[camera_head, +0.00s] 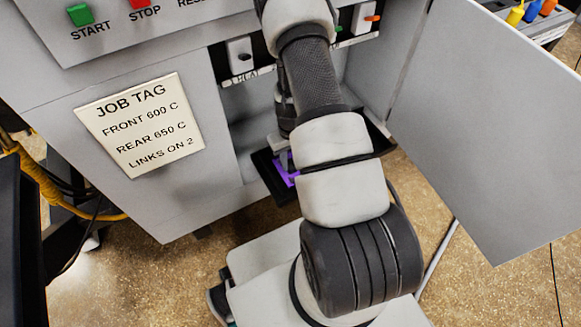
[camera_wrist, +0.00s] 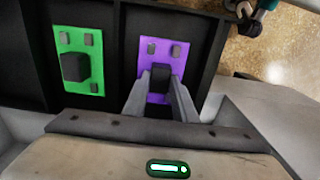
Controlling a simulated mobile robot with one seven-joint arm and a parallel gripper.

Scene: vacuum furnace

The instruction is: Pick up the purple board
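The purple board (camera_wrist: 150,50) lies in a dark tray in the wrist view, with a dark block (camera_wrist: 161,74) standing on it and small grey parts near its far end. My gripper (camera_wrist: 161,82) is over the board, with one grey finger at each side of the block. The fingers look close to the block, but I cannot tell whether they press on it. They hide the near part of the board. In the head view, a piece of the purple board (camera_head: 285,169) shows below my arm, which hides most of it.
A green board (camera_wrist: 97,62) with a similar dark block lies left of the purple one, past a dark divider. The dark tray (camera_head: 268,175) sticks out from the grey furnace cabinet (camera_head: 180,215). An open grey door (camera_head: 490,120) stands at the right.

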